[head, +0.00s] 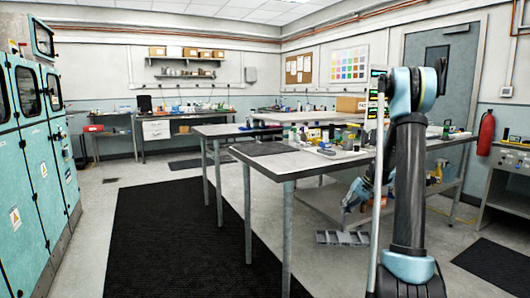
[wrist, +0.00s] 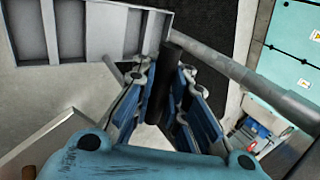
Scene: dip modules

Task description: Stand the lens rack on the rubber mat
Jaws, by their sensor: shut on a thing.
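The lens rack (head: 342,238), a grey frame with a row of compartments, shows low by the near table, above or on the floor; I cannot tell which. In the wrist view the rack (wrist: 92,32) fills the upper left, its end close to my fingers. My gripper (head: 353,196) is below the near table's top level, above the rack. In the wrist view my gripper (wrist: 162,78) has its blue fingers on both sides of a dark upright part, which seems to belong to the rack. The rubber mat (head: 262,148) appears as the dark grey sheet on the near table's left end.
The near table (head: 310,167) carries several bottles and small items right of the mat. Its lower shelf (head: 322,203) and legs (head: 287,240) are close to my gripper. A black floor mat (head: 160,240) covers the clear aisle beside teal cabinets (head: 35,150).

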